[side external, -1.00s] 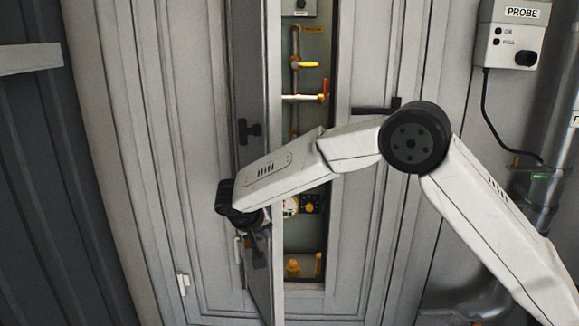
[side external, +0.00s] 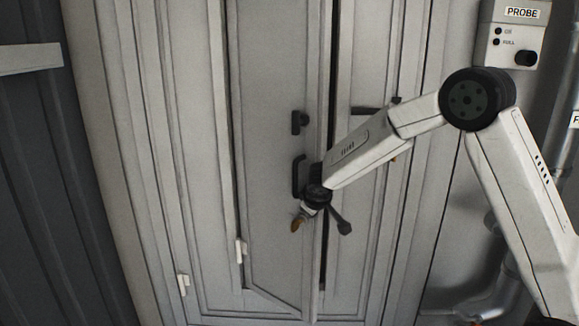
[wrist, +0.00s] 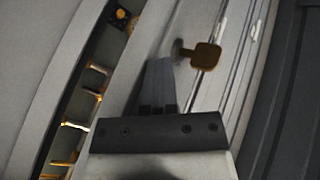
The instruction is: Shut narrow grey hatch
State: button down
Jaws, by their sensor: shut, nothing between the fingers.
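The narrow grey hatch (side external: 275,70) stands almost flush with the cabinet front in the side view, with a dark gap along its right edge. It carries a black upper catch (side external: 299,123) and a black pull handle (side external: 297,176). My gripper (side external: 308,210) is at the hatch's lower right edge, fingers shut and empty. In the wrist view my gripper (wrist: 160,64) points along the hatch face beside a brown knob (wrist: 206,56), with a visible space between them. Whether the fingers touch the hatch is unclear.
The lit cabinet inside (wrist: 96,82) shows through the gap in the wrist view. A fixed grey panel with a dark handle (side external: 370,110) is right of the hatch. A PROBE box (side external: 512,35) hangs on the right wall. A dark ribbed wall (side external: 50,180) is at left.

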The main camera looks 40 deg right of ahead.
jog(key=w+d+n, duration=0.1)
jog(key=w+d, duration=0.2)
jog(key=d, duration=0.7)
jog(key=shift+w+t+y, duration=0.3)
jog(key=shift+w, duration=0.1)
jog(key=shift+a, duration=0.1)
dwell(0.5)
jog(key=s+a+f+v, duration=0.1)
jog(key=v, duration=1.1)
jog(key=shift+s+f, duration=0.25)
jog(key=shift+s, duration=0.15)
